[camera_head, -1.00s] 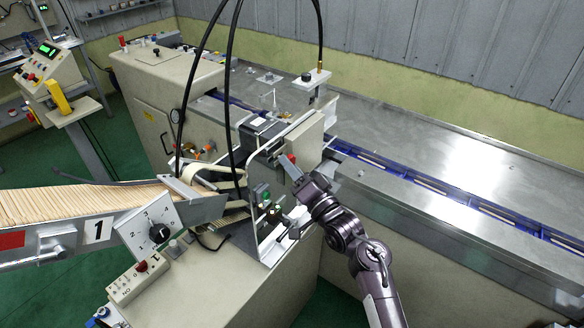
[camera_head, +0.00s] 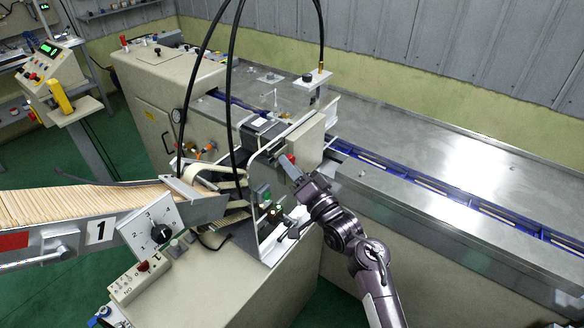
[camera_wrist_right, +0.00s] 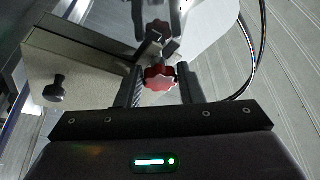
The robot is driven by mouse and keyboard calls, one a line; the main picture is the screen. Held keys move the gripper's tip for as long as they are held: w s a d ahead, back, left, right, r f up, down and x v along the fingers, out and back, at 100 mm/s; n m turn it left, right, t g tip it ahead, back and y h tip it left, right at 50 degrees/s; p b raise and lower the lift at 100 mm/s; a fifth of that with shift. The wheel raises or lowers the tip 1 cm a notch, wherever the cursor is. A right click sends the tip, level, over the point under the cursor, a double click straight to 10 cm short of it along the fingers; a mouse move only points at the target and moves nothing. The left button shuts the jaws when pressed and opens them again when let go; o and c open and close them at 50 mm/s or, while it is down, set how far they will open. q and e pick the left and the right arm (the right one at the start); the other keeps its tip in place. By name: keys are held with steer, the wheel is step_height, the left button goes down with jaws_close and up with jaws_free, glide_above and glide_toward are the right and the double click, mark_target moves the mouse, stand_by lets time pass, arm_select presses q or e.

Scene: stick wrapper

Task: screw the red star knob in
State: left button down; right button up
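A red star knob (camera_wrist_right: 159,78) sits between the two fingers of my right gripper (camera_wrist_right: 160,82) in the right wrist view. A second red knob shape (camera_wrist_right: 157,27) shows farther off, in line beyond the first. In the head view a small red knob (camera_head: 291,158) shows at the tip of my right gripper (camera_head: 289,168), at the front of the beige block (camera_head: 309,143) on the wrapping machine. The knob's screw and hole are hidden. My left gripper is not in view.
A metal side plate (camera_head: 273,248) and green buttons stand close left of my right gripper. A black knob (camera_wrist_right: 55,87) sits on the beige surface in the wrist view. Black cables (camera_head: 233,80) hang above. The steel tabletop (camera_head: 440,150) is open at right.

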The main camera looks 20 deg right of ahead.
steer(key=o, duration=0.4)
steer(key=b+v, duration=0.3)
steer(key=v, duration=0.5)
steer(key=shift+w, duration=0.1)
steer(key=shift+c, duration=0.4)
